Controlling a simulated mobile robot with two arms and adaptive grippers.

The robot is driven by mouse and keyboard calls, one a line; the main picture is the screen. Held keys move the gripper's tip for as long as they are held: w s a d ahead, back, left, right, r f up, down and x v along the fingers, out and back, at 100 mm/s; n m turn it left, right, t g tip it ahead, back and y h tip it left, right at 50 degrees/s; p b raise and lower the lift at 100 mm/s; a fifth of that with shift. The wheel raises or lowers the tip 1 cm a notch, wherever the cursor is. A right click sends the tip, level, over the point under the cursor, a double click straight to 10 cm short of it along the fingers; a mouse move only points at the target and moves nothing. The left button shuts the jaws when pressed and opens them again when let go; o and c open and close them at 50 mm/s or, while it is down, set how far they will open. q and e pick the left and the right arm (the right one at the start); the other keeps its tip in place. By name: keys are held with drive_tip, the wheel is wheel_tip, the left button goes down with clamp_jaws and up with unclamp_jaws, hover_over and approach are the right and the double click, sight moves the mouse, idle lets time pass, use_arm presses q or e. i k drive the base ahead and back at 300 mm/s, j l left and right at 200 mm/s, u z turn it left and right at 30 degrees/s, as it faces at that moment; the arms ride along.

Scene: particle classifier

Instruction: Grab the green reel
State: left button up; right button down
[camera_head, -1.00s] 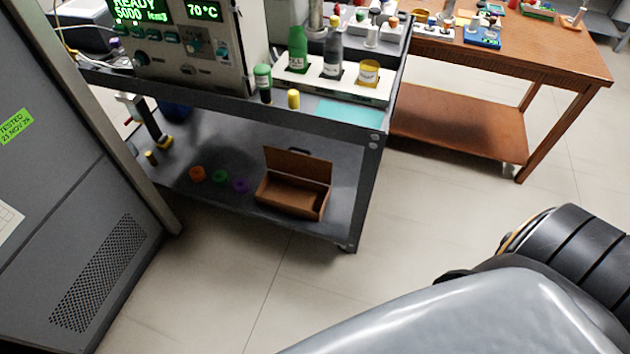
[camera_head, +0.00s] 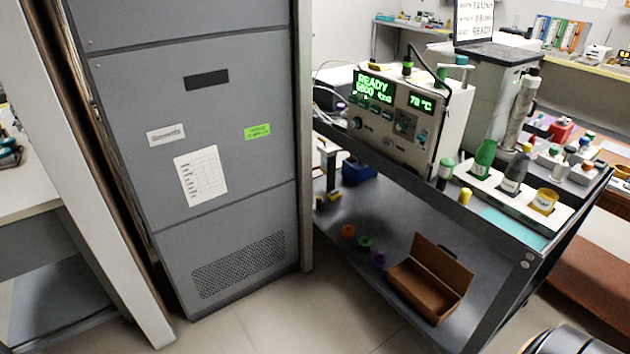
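The green reel (camera_head: 365,243) lies on the lower shelf (camera_head: 400,218) of the dark grey cart. It is small and ring-like. It sits between an orange reel (camera_head: 348,230) on its left and a purple reel (camera_head: 379,260) on its right, in a slanting row. An open brown box (camera_head: 429,282) stands on the same shelf to the right of the reels.
A tall grey cabinet (camera_head: 205,120) stands left of the cart. The cart's top holds an instrument with a green display (camera_head: 373,85) and several bottles, including a green one (camera_head: 484,158). Bare floor (camera_head: 330,310) lies in front of the shelf.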

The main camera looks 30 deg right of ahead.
sight(365, 243)
drive_tip(key=l+u, duration=0.1)
drive_tip(key=l, duration=0.35)
drive_tip(key=k+l+u, duration=0.15)
drive_tip(key=l, duration=0.25)
drive_tip(key=k+l+u, duration=0.1)
drive_tip(key=l, duration=0.35)
drive_tip(key=k+l+u, duration=0.15)
drive_tip(key=l, duration=0.25)
drive_tip(key=k+l+u, duration=0.1)
drive_tip(key=l, duration=0.3)
drive_tip(key=k+l, duration=0.15)
drive_tip(key=l, duration=0.25)
drive_tip(key=k+l, duration=0.1)
drive_tip(key=l, duration=0.3)
drive_tip(key=k+l, duration=0.15)
drive_tip(key=l, duration=0.25)
drive_tip(key=k+l, duration=0.15)
drive_tip(key=l, duration=0.25)
drive_tip(key=k+l, duration=0.1)
drive_tip(key=l, duration=0.25)
drive_tip(key=k+l, duration=0.15)
drive_tip(key=l, duration=0.25)
drive_tip(key=k+l, duration=0.15)
drive_tip(key=l, duration=0.25)
